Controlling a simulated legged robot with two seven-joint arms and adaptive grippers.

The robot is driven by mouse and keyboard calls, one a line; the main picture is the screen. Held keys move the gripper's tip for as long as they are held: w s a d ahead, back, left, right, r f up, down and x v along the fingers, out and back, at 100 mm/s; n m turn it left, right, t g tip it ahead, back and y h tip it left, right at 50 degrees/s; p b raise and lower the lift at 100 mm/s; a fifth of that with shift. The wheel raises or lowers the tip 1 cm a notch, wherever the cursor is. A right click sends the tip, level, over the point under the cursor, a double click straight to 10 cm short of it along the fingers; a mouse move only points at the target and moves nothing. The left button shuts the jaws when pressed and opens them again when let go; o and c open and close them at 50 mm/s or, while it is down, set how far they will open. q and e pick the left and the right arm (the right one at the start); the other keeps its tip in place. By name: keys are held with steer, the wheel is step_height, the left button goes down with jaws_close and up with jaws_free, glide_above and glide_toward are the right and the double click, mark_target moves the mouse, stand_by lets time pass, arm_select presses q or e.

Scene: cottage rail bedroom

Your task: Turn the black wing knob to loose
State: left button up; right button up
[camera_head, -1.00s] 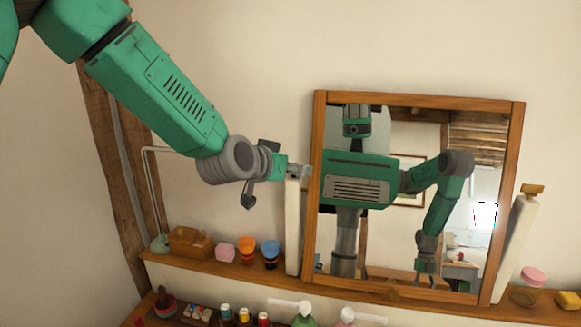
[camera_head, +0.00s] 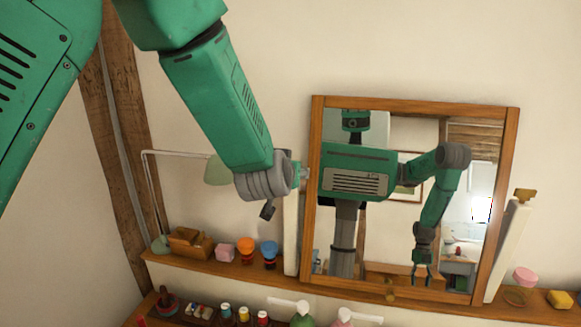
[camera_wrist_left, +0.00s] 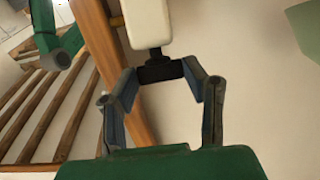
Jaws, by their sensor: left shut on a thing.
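The black wing knob (camera_wrist_left: 160,72) shows in the left wrist view at the end of the pale post (camera_wrist_left: 148,22). My left gripper (camera_wrist_left: 160,82) is shut on it, one finger on each side. In the head view the left gripper is mostly hidden behind my wrist, at the top of the pale left post (camera_head: 291,235) beside the mirror frame (camera_head: 312,200). The knob is hidden there. My right gripper shows only as a reflection in the mirror glass.
A brass-coloured knob (camera_head: 523,194) tops the right post (camera_head: 508,250). A pale green lamp (camera_head: 217,171) stands behind my arm.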

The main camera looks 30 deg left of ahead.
arm_select(q)
steer(key=o, duration=1.1)
steer(key=shift+o, duration=0.2)
steer(key=shift+w+a+f, duration=0.1)
steer(key=shift+a, duration=0.1)
steer(key=shift+d, duration=0.2)
